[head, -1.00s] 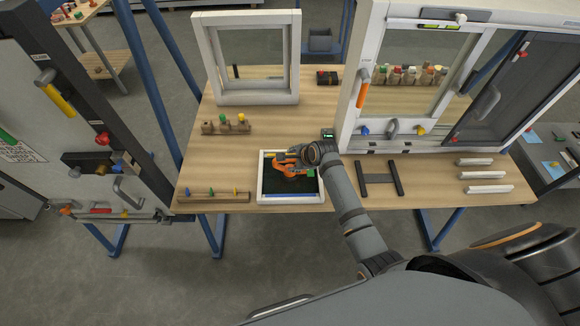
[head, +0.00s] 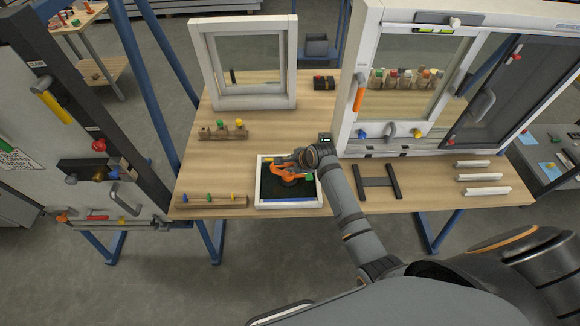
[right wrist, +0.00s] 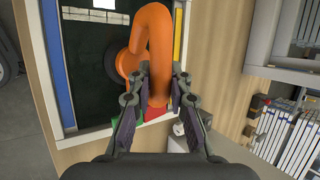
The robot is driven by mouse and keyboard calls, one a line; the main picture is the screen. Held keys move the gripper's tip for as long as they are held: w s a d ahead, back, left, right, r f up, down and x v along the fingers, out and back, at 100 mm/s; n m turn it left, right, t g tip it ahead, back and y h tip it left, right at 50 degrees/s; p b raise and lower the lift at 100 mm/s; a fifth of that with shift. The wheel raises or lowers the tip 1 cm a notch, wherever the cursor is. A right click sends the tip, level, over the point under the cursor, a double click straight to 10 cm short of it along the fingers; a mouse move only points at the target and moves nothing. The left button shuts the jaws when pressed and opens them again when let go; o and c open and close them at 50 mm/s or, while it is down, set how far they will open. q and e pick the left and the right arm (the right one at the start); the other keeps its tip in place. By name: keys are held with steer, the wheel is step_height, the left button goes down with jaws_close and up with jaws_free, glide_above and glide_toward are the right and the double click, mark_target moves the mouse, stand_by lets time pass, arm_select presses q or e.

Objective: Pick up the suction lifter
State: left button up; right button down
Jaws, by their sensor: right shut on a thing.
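The suction lifter (head: 289,172) is orange, with a curved handle (right wrist: 158,40) and a dark round pad (right wrist: 124,62) beside it in the right wrist view. It is over a dark panel (head: 270,192) in a white-rimmed tray on the table. My right gripper (head: 300,162) reaches in from the right and is shut on the handle. In the right wrist view its fingers (right wrist: 160,90) stand on either side of the orange handle. I cannot tell whether the pad touches the panel. My left gripper is not in view.
The tray's white rim (head: 258,185) surrounds the lifter. A wooden rack (head: 212,200) with small pegs stands left of it, and another block (head: 223,132) behind. Black bars (head: 377,182) and white strips (head: 480,178) lie to the right. A large white window frame (head: 350,100) stands behind.

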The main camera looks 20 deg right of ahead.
steer(key=r+b, duration=0.1)
steer(key=r, duration=0.2)
steer(key=shift+s+r, duration=0.15)
steer(key=shift+s, duration=0.05)
steer(key=s+a+r+b, duration=0.2)
steer(key=s+r, duration=0.7)
steer(key=s, duration=0.4)
steer(key=shift+s+r, duration=0.15)
steer(key=shift+r, duration=0.05)
